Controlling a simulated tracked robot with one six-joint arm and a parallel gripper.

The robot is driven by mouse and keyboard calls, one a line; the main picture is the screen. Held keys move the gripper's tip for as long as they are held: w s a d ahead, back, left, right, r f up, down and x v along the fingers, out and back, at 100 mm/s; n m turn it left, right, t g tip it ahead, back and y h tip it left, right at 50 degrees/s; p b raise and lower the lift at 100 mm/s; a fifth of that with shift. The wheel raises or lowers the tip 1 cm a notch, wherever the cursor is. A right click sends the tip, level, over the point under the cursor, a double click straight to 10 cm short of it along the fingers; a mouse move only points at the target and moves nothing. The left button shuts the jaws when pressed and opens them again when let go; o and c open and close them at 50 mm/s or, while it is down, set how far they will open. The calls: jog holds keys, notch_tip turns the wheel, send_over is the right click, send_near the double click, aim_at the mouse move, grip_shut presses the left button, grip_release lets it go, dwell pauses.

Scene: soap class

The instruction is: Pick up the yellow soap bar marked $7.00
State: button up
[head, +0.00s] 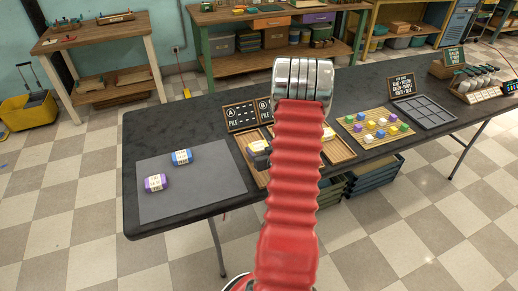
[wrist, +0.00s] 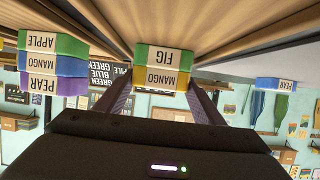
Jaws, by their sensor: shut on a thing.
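In the wrist view, which is upside down, my gripper (wrist: 160,86) has its two fingers on either side of a yellow soap bar (wrist: 183,80) labelled MANGO. The yellow bar is against a green soap bar (wrist: 185,58) labelled FIG, which is under it in the true upright sense. I cannot read a $7.00 mark on the yellow bar. In the head view my red arm hides most of the area around the wooden trays, and my fingers do not show clearly there.
Beside it in the wrist view stands a stack with a purple bar (wrist: 40,86), a blue bar and a green bar (wrist: 70,46). In the head view a purple bar (head: 155,183) and a blue bar (head: 181,156) lie on a grey mat (head: 205,194), mostly clear. Signs (head: 240,116) stand behind the trays.

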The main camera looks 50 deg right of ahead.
aim_at(260, 148)
jog(key=shift+r, duration=0.1)
jog(key=shift+r, duration=4.95)
